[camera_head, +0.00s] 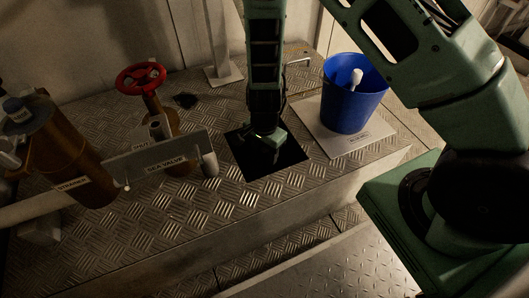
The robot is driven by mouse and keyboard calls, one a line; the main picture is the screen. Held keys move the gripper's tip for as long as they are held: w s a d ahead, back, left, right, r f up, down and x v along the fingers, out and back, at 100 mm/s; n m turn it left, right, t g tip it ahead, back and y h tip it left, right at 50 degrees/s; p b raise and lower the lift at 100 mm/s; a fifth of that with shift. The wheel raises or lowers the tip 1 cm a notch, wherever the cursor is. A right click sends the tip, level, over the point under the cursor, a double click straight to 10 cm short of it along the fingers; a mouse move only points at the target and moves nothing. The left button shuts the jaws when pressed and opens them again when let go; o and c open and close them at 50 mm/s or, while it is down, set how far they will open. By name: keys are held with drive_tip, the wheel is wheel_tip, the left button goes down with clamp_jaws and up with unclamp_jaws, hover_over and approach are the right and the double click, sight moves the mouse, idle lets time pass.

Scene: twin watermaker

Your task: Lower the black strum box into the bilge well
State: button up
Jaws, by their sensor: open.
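The bilge well (284,160) is a dark square opening in the tread-plate deck, in the middle of the view. My gripper (269,147) points down over the opening, at the end of my green arm. Its jaws are open, though the fingertips are dim against the dark. I cannot make out the black strum box; anything black in the well or behind the gripper blends into the shadow.
A blue bucket (351,104) with a white item stands on a pale labelled plate (372,137) right of the well. Left are a red handwheel (140,77), a grey sea valve lever (155,163) and a brown strainer (69,150). The deck's front edge drops to a lower floor.

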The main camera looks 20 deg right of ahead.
wheel_tip(320, 180, up, 15)
drive_tip(key=p, duration=0.7)
drive_tip(key=shift+a, duration=0.1)
drive_tip(key=s+a+r+n, duration=0.3)
drive_tip(key=s+r+n, duration=0.7)
drive_tip(key=r, duration=0.1)
drive_tip(key=s+a+r+n, duration=0.3)
drive_tip(key=s+r+n, duration=0.7)
drive_tip(key=r, duration=0.1)
wheel_tip(320, 180, up, 38)
drive_tip(key=p, duration=3.8)
drive_tip(key=shift+y, duration=0.3)
